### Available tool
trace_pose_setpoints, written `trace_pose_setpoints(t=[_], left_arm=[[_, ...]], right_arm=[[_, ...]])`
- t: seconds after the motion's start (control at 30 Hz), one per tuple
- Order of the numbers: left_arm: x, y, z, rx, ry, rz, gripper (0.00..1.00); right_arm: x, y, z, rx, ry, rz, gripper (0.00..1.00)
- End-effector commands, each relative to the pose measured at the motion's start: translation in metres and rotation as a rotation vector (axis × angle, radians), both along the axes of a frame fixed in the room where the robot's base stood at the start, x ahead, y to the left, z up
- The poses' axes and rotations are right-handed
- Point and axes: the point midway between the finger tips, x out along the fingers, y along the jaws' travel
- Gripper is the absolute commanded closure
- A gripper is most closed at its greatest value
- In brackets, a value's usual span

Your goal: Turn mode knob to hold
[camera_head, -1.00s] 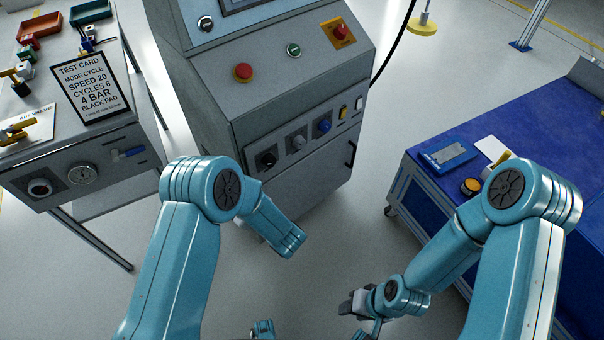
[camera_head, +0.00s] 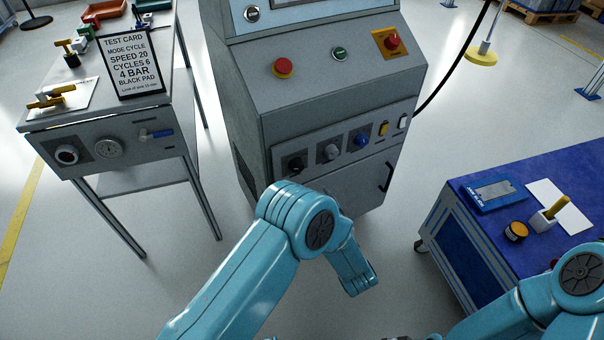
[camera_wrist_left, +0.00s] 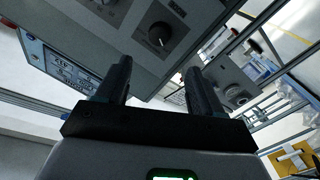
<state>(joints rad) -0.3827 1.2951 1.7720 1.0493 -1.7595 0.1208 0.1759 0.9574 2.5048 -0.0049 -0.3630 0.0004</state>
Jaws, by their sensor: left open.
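The grey cabinet (camera_head: 310,95) has a row of three knobs on its lower front panel: a black knob (camera_head: 295,163), a grey knob (camera_head: 329,152) and a blue knob (camera_head: 361,140). In the left wrist view, a black knob (camera_wrist_left: 160,35) with a pale mark sits on a grey panel beyond the fingertips. My right gripper is out of view.
A grey table (camera_head: 100,130) with a test card (camera_head: 132,65), gauge and valves stands left. A blue bench (camera_head: 510,235) with a blue device (camera_head: 495,194) stands right. A red button (camera_head: 283,67) is above the knobs. Floor between is clear.

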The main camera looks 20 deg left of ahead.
Motion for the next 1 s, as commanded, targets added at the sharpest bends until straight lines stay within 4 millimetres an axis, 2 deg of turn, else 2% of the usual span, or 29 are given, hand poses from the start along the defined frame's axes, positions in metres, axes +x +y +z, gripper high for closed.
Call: trace_pose_setpoints(t=[0.03, 0.2, 0.43, 0.63, 0.9, 0.93, 1.0], left_arm=[[0.009, 0.01, -0.001, -0.001, -0.002, 0.006, 0.33], [0.041, 0.034, -0.001, -0.002, -0.003, 0.003, 0.33], [0.075, 0.06, -0.001, 0.0, -0.002, 0.0, 0.33], [0.088, 0.07, 0.0, 0.001, -0.001, -0.003, 0.33], [0.09, 0.071, 0.0, 0.001, 0.0, -0.004, 0.33], [0.09, 0.071, 0.0, 0.001, 0.0, -0.004, 0.36], [0.09, 0.071, 0.0, 0.001, 0.0, -0.004, 0.59]], right_arm=[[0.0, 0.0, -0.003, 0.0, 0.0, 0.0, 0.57], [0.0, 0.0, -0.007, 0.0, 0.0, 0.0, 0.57], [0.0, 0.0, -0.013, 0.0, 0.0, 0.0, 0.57], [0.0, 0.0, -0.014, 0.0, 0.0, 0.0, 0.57], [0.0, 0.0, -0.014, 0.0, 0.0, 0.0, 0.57], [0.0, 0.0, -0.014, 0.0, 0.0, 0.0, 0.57], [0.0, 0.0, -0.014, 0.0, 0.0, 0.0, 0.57]])
